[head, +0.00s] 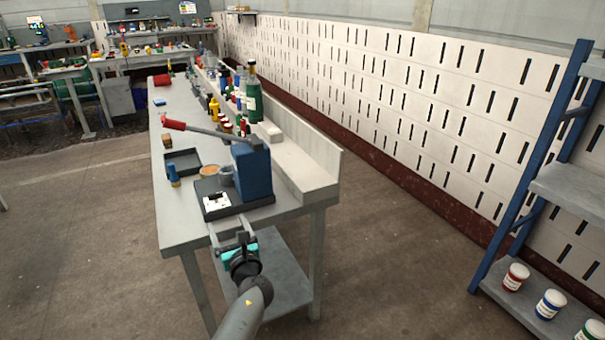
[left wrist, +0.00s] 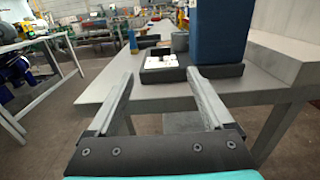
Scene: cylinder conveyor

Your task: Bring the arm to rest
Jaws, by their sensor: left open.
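My left gripper (head: 232,239) is in front of the near end of the workbench (head: 175,228) in the head view. Its jaws are apart and nothing is between them. In the left wrist view the two fingers (left wrist: 160,98) point toward the bench, with clear space between them. My right gripper is not in view. A blue press-like machine (head: 252,170) with a red-handled lever stands on the bench just beyond the gripper. Its dark base holds a white piece (head: 216,202). The machine also shows in the left wrist view (left wrist: 218,35).
A dark tray (head: 184,161), a blue bottle (head: 174,176) and several bottles (head: 252,95) stand on the bench. A blue-framed shelf (head: 520,220) with several labelled cans is at the right. The floor (head: 410,260) between is clear.

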